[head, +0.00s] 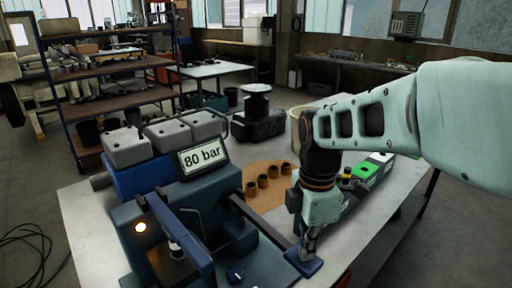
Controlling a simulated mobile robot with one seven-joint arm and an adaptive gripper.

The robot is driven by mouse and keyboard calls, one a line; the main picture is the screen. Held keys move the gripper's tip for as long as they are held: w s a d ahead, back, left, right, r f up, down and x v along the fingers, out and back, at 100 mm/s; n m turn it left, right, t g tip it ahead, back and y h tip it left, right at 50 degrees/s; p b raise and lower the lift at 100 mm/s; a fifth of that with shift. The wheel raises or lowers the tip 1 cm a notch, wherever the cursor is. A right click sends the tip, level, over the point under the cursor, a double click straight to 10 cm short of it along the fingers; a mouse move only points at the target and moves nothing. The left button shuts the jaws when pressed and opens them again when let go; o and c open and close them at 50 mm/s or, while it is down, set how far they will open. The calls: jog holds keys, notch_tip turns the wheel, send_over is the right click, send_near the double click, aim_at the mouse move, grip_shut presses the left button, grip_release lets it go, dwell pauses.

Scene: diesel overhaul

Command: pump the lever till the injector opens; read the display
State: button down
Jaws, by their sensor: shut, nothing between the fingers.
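The injector tester (130,225) is a dark blue bench unit at the front of the table. An injector (177,246) seems to stand under the blue arm at the front, mostly hidden.
Several brown cylinders (263,181) stand on a tan mat in the table's middle. Grey-topped blocks (168,135) stand behind the tester. Green and white boxes (368,170) lie right, partly behind my arm. A shelf rack (110,75) stands at the back left.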

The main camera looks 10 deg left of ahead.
jog(key=shift+a+f+b, duration=0.15)
jog(key=shift+f+b, duration=1)
jog(key=shift+f, duration=0.9)
jog(key=r+p, duration=0.2)
jog(key=r, duration=0.1)
jog(key=r+p, duration=0.2)
jog(key=r, duration=0.1)
jog(key=r+p, duration=0.2)
jog(key=p, duration=0.1)
jog(key=shift+s+d+r, duration=0.2)
jog(key=shift+d+r, duration=0.15)
jog(key=shift+r, duration=0.05)
jog(key=shift+f, duration=0.1)
jog(key=shift+w+a+f+b, duration=0.1)
jog(key=shift+a+f+b, duration=0.05)
jog(key=shift+f+b, duration=1.75)
jog(key=shift+w+a+f+b, duration=0.1)
jog(key=shift+f+b, duration=1.05)
jog(key=shift+f, duration=1.35)
notch_tip(320, 180, up, 9)
jog(key=p, duration=0.7)
jog(key=shift+f, duration=0.1)
notch_tip(320, 180, up, 4)
jog(key=p, duration=0.3)
jog(key=shift+p, duration=0.35)
